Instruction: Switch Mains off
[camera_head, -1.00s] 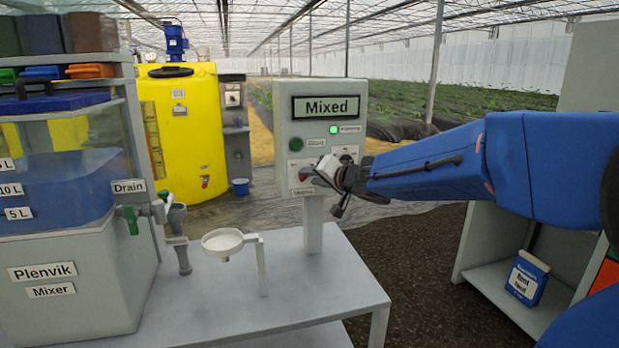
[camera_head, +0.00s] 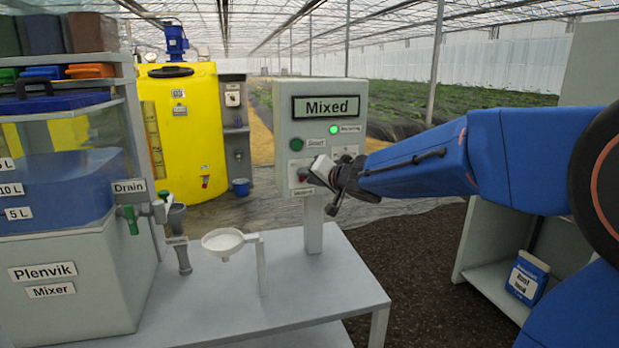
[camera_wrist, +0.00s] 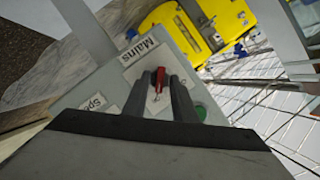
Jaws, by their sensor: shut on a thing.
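The control box (camera_head: 290,135) stands on a post, with a screen (camera_head: 326,107) reading "Mixed". A green lamp (camera_head: 333,129) is lit and a dark green round button (camera_head: 296,144) sits at its left. The Mains switch has a red handle (camera_wrist: 159,78), seen in the wrist view beside the "Mains" label (camera_wrist: 140,50). My gripper (camera_wrist: 162,95) is shut on the red handle, one dark finger on each side of it. In the head view my gripper (camera_head: 318,172) is at the lower front of the box and hides most of the switch.
A grey bench (camera_head: 340,295) carries the Plenvik mixer tank (camera_head: 60,285) with its drain valve (camera_head: 130,218) and a white ring stand (camera_head: 222,240). A yellow tank (camera_head: 185,135) stands behind. A shelf with a blue box (camera_head: 527,277) is at right.

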